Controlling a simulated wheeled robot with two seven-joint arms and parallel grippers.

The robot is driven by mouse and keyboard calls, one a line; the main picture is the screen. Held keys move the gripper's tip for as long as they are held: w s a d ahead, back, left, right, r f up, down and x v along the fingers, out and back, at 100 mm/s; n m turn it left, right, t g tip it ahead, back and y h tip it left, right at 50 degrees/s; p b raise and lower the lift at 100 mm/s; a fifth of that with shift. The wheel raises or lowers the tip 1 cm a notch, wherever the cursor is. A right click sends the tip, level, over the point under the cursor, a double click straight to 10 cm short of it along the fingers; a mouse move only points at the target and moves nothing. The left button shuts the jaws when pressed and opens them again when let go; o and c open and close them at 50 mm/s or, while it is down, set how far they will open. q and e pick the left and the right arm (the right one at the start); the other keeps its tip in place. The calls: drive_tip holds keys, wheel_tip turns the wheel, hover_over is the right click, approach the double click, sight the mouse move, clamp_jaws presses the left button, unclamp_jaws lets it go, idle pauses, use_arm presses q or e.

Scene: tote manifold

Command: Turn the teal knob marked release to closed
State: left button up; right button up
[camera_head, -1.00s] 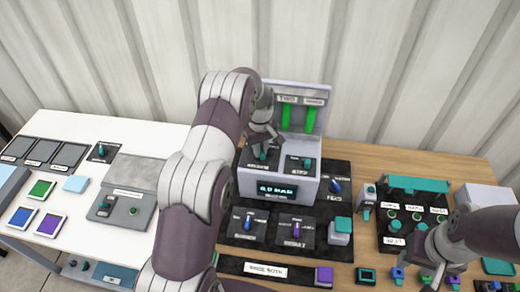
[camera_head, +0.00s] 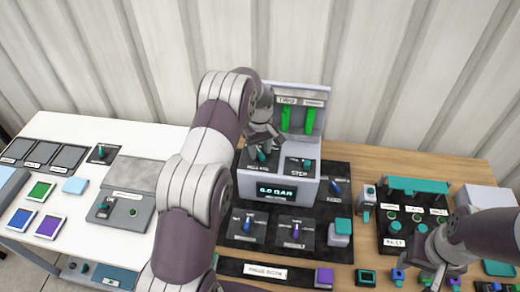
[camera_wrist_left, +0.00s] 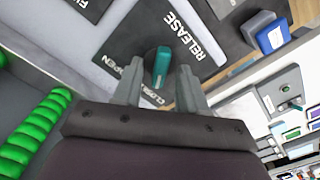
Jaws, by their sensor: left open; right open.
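The teal knob (camera_wrist_left: 161,68) sits on a dark plate (camera_wrist_left: 208,32) printed RELEASE, with OPEN and a partly hidden CLOSED label beside it. In the left wrist view its bar runs nearly up and down, its lower end near the CLOSED label; which end is the pointer is unclear. My left gripper (camera_wrist_left: 160,72) is open, one finger on each side of the knob; contact does not show. In the head view the left gripper (camera_head: 262,144) is over the box's left plate and partly covers the knob (camera_head: 261,157). My right gripper (camera_head: 432,275) is open, far to the right.
More knob plates lie in front. A white table (camera_head: 165,140) with panels is at left.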

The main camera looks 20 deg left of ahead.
sight(260, 152)
use_arm(q)
wheel_tip(260, 152, up, 4)
drive_tip(key=shift+w+f+b, duration=0.1)
drive_tip(key=shift+f+b, duration=0.15)
drive_tip(key=shift+b, duration=0.55)
wheel_tip(260, 152, up, 9)
drive_tip(key=p, duration=0.5)
drive_tip(key=shift+s+p, duration=0.2)
drive_tip(key=shift+p, duration=0.2)
drive_tip(key=shift+d+f, duration=0.1)
